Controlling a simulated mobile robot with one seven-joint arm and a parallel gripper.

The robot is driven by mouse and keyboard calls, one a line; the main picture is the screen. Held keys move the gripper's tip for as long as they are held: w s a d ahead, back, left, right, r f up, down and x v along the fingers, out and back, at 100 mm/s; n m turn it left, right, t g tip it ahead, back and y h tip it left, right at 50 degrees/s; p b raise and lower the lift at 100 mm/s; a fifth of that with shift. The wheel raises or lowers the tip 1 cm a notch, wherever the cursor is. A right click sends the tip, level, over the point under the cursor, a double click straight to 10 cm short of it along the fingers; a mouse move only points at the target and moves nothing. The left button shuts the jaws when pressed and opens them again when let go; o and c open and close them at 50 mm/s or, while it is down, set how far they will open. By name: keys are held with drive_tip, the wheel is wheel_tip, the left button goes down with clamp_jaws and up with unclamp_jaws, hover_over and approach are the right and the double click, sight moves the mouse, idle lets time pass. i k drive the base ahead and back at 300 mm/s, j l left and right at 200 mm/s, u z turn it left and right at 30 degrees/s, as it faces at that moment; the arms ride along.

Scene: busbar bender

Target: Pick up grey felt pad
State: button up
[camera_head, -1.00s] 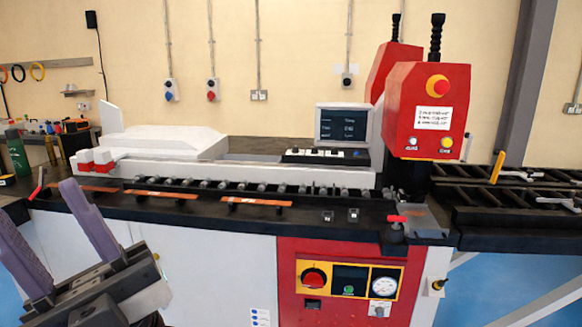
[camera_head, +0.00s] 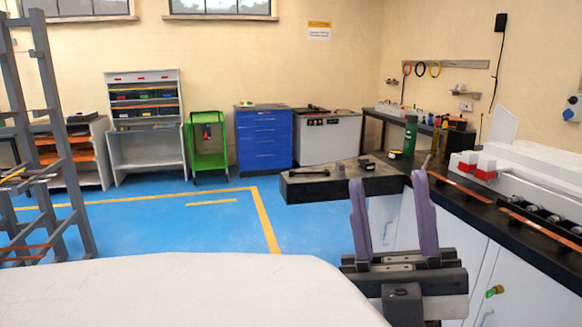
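I cannot pick out the grey felt pad with certainty in the head view. A small greyish item (camera_head: 340,169) sits on the dark worktop (camera_head: 318,190), too small to identify. My gripper (camera_head: 389,180) is in front of the worktop in the picture, with its two purple-grey fingers pointing up. The fingers are apart with nothing between them, so it is open and empty.
A hammer-like tool (camera_head: 308,173) and a small dark item (camera_head: 367,164) lie on the worktop. A green bottle (camera_head: 410,136) stands behind. The busbar machine (camera_head: 535,172) runs along the right. Blue floor (camera_head: 160,232) is open at left, near a grey rack (camera_head: 55,150).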

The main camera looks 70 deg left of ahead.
sight(340, 169)
drive_tip(key=u, duration=1.95)
